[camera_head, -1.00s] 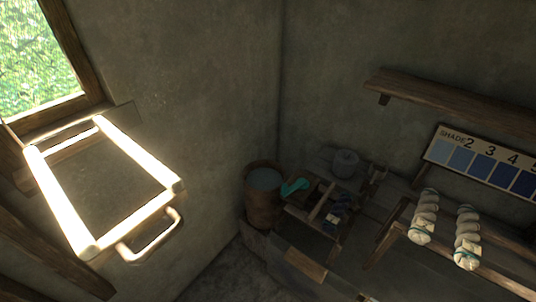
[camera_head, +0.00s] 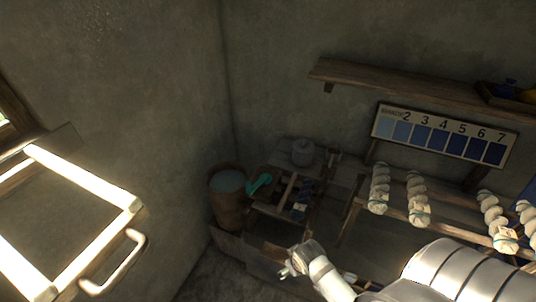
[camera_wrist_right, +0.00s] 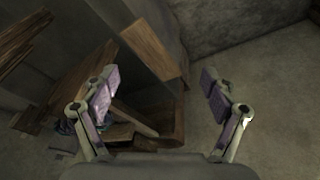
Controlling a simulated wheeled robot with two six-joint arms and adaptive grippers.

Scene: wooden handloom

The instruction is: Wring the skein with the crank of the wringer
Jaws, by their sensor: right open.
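A small wooden frame with a dark blue bundle (camera_head: 302,205), which looks like a skein, stands on the low bench in the head view. A teal curved piece (camera_head: 259,183) lies at its left end; I cannot tell whether it is the wringer's crank. My right gripper (camera_head: 289,264) is in front of the bench, apart from the frame. In the right wrist view my right gripper (camera_wrist_right: 159,73) is open and empty, its two padded fingers spread, with wooden parts beyond. My left gripper is not in view.
A bucket of liquid (camera_head: 228,197) stands left of the wooden frame. White twisted skeins (camera_head: 418,200) hang on a rack at right, below a shade card (camera_head: 440,135) and a shelf (camera_head: 410,88). A sunlit frame with a handle (camera_head: 118,262) stands at left.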

